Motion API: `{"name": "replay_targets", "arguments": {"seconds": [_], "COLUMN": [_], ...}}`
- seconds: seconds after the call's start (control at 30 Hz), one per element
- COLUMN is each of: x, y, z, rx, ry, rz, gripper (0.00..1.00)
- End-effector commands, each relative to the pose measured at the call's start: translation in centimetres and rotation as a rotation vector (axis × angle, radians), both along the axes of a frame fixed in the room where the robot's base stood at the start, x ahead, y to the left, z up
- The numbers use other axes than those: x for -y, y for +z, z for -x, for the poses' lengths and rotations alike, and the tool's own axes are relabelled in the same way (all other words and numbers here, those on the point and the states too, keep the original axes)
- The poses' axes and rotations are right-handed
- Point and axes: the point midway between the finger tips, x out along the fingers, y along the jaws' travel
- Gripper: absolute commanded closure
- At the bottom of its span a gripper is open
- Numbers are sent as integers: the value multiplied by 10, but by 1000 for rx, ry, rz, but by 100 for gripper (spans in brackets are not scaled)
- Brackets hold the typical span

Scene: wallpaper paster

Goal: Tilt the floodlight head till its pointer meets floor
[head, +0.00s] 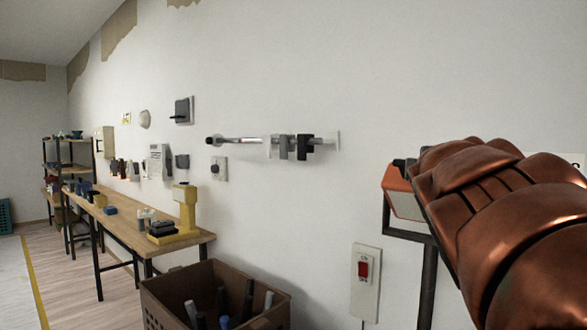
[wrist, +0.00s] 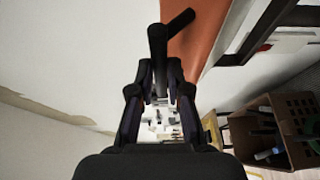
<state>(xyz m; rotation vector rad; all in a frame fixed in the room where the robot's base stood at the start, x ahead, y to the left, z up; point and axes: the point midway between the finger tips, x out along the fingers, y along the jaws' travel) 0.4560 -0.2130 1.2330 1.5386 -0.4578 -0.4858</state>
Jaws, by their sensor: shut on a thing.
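The floodlight head (head: 400,200), orange with a pale front face, sits on a dark stand (head: 427,285) at the right in the head view. My copper-coloured arm covers its right part. In the wrist view the orange housing (wrist: 192,45) is close beyond the fingers. A black bar handle (wrist: 157,45) with a crosspiece runs from the housing toward me. My gripper (wrist: 159,78) is shut on this handle, one finger on each side. In the head view the fingers are hidden behind my arm. I cannot make out the pointer or any floor mark.
A brown crate (head: 165,295) with tools stands in front of the wooden workbench (head: 125,228). A red switch on a wall plate (head: 366,270) is left of the stand. A metal rail with clamps (head: 290,145) projects from the wall. Open floor (head: 60,275) lies at the left.

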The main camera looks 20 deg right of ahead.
Motion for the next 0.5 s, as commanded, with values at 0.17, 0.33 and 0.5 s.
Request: {"name": "replay_targets", "arguments": {"seconds": [0.17, 0.33, 0.5], "x": [6, 9, 10], "y": [-10, -11, -12], "z": [-2, -1, 0], "rx": [-1, -1, -3], "ry": [-15, -22, -26], "rz": [8, 10, 8], "gripper": [100, 100, 100]}}
